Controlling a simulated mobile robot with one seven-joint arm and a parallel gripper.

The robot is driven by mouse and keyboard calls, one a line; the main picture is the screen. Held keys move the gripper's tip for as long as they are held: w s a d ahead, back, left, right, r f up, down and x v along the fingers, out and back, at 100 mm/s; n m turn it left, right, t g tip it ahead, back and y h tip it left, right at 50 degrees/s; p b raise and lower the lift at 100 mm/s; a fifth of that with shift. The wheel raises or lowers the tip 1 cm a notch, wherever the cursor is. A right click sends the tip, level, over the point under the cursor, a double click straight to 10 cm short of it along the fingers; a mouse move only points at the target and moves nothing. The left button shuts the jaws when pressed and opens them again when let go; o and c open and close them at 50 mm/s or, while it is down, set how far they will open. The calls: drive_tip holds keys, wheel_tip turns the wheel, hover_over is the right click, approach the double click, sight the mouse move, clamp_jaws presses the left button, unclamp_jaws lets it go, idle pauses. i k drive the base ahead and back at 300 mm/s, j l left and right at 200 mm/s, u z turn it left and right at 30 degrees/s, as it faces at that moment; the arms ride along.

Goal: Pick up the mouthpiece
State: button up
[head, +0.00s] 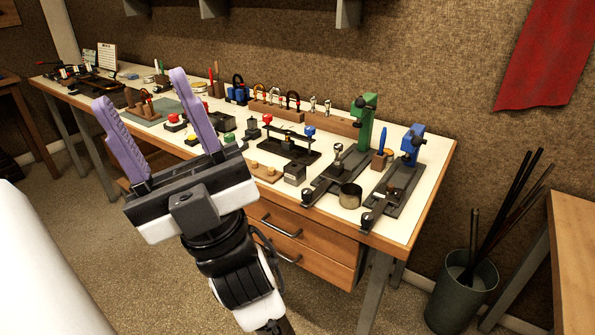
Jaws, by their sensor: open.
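My gripper (140,88) is raised in front of the long workbench (425,195), its two purple fingers spread wide apart and nothing between them. The fingers point up and away, toward the left half of the bench. I cannot pick out the mouthpiece for certain. Two small silvery upright pieces (320,104) stand at the back of the bench beside a wooden rack of curved parts, but they are too small to identify. The gripper and its fingers hide part of the bench top and its front edge.
A green press (364,122) and a blue press (411,146) stand at the bench's right end. A round tin (350,195) sits near the front edge. Several small tools and coloured pots crowd the middle. A bin with rods (462,292) stands on the floor at right.

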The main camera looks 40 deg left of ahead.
sight(337, 147)
drive_tip(key=i+j+z, duration=0.1)
drive_tip(key=j+z, duration=0.3)
drive_tip(key=j, duration=1.6)
drive_tip(key=i, duration=0.5)
